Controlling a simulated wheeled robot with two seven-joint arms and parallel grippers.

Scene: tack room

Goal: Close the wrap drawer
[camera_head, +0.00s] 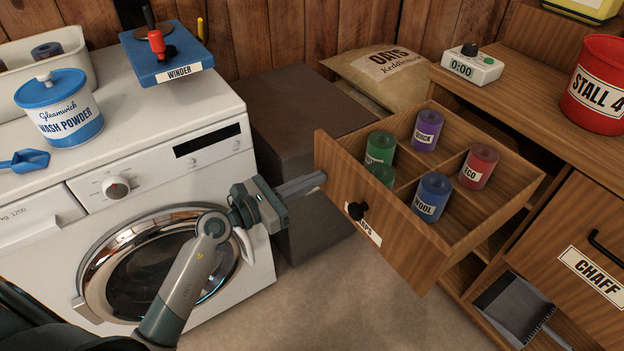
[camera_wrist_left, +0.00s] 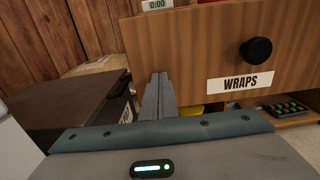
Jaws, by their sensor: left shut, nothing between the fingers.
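The wrap drawer (camera_head: 375,235) is pulled out of the wooden cabinet, with wraps in its compartments: two green (camera_head: 381,148), a purple (camera_head: 427,130), a red (camera_head: 478,166) and a blue (camera_head: 432,196). Its front has a black knob (camera_head: 356,210) and a label, partly hidden by the knob in the head view. The left wrist view shows the front (camera_wrist_left: 195,55), the knob (camera_wrist_left: 256,50) and the label "WRAPS". My left gripper (camera_head: 318,180) is shut and empty, its fingertips at the left part of the drawer front; I cannot tell whether they touch. My right gripper is out of view.
The washing machine (camera_head: 215,118) stands left, bearing a wash powder tub (camera_head: 60,115) and a winder (camera_head: 165,60). A dark box (camera_head: 290,105) and an oats sack (camera_head: 385,75) are behind the gripper. A chaff drawer (camera_head: 585,230) and dustpan (camera_head: 510,305) are at right. The floor in front is clear.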

